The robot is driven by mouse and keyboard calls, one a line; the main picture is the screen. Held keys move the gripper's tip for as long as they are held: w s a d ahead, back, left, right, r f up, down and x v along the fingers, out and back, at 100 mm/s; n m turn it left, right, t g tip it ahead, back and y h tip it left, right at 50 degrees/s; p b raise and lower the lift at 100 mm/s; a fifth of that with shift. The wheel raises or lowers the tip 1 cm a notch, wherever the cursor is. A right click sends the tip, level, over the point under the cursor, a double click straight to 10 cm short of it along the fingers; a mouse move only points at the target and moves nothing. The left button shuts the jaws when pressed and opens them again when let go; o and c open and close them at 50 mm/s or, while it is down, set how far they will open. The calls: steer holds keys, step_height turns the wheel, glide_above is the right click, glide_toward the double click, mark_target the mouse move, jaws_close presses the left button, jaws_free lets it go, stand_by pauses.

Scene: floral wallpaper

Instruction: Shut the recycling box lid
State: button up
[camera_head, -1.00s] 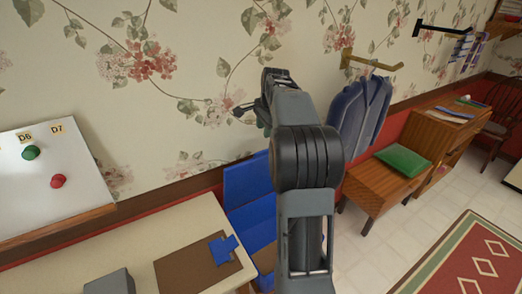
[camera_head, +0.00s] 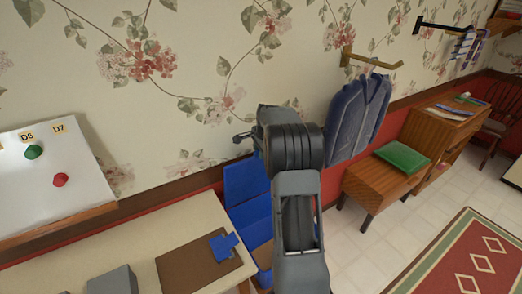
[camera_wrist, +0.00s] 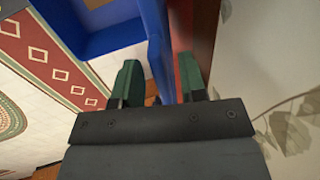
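The blue recycling box (camera_head: 258,238) stands on the floor beside the cream table, partly hidden by my arm. Its blue lid (camera_head: 242,182) is up, leaning back towards the wall. The box interior shows in the wrist view (camera_wrist: 110,38). My gripper (camera_head: 241,140) is just above the lid's top edge, near the wall. In the wrist view my gripper (camera_wrist: 159,62) has two green fingers spread apart, with the lid (camera_wrist: 153,30) showing between them. I cannot tell whether a finger touches the lid.
The cream table (camera_head: 185,228) with a brown mat (camera_head: 195,266) and blue piece is left of the box. A white board (camera_head: 60,180) is further left. A blue jacket (camera_head: 358,115) hangs right, above a wooden cabinet (camera_head: 375,185). Floor is free in front of the cabinet.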

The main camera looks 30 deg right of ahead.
steer(key=shift+f, duration=0.1)
steer(key=shift+c, duration=0.2)
jaws_close()
stand_by(0.4)
